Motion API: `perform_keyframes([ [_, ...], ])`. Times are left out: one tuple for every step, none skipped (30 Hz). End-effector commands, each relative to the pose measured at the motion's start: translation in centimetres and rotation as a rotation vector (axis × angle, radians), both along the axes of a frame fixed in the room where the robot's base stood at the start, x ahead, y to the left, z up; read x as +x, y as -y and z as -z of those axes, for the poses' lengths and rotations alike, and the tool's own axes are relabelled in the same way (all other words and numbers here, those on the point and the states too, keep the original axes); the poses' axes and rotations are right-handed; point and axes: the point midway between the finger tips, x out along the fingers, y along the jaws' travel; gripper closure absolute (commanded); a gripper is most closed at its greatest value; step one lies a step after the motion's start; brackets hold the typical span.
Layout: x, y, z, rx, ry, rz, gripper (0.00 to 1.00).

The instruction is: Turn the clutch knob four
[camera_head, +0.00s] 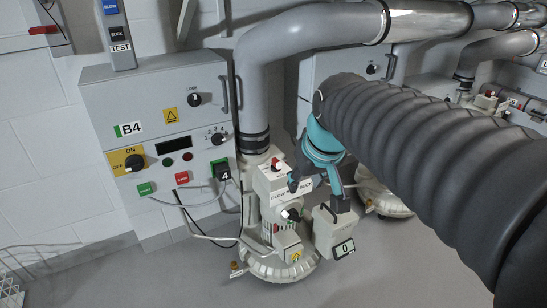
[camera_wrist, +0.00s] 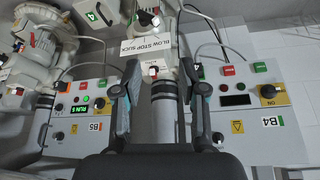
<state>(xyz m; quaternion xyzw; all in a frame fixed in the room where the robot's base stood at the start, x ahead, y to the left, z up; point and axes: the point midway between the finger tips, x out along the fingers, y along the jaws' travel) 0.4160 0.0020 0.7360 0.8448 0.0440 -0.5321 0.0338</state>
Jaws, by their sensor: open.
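The blower (camera_head: 268,195) marked with a blow, stop and suck label stands on the floor by the B4 cabinet. A small red-and-white knob (camera_head: 277,164) is on its upper housing; a black-and-white knob (camera_head: 291,214) is lower on its front. No readable label tells me which knob is the clutch. My gripper (camera_head: 316,190) is open, right of the upper housing. In the wrist view, my gripper (camera_wrist: 160,72) has its fingers apart, with a red-and-white knob (camera_wrist: 153,71) in the gap between them in the picture. I see no contact; depth is unclear.
A grey pipe (camera_head: 250,95) rises behind the blower. The wrist view also shows a B5 cabinet (camera_wrist: 75,117).

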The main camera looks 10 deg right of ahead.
Motion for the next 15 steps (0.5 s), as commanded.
perform_keyframes([
  [2.1,0.1,-0.2,-0.001,-0.011,-0.015,0.58],
  [3.3,0.1,-0.4,-0.001,-0.014,-0.026,0.58],
  [4.8,0.1,-0.6,0.000,-0.018,-0.038,0.58],
  [6.0,0.2,-0.7,-0.002,-0.021,-0.050,0.58],
  [7.2,0.3,-0.8,-0.003,-0.024,-0.060,0.58],
  [8.8,0.3,-0.8,-0.003,-0.028,-0.074,0.58],
  [10.0,0.4,-0.8,-0.002,-0.031,-0.083,0.58],
  [11.1,0.5,-0.8,-0.003,-0.034,-0.094,0.58],
  [12.7,0.6,-0.7,-0.003,-0.038,-0.108,0.58],
  [13.8,0.8,-0.5,-0.003,-0.040,-0.118,0.58],
  [14.9,0.9,-0.4,-0.002,-0.042,-0.126,0.58],
  [16.3,1.0,-0.2,-0.002,-0.044,-0.138,0.58],
  [17.2,1.1,0.0,-0.002,-0.047,-0.146,0.58],
  [18.1,1.2,0.2,-0.002,-0.048,-0.155,0.58],
  [19.2,1.4,0.5,-0.002,-0.050,-0.164,0.58],
])
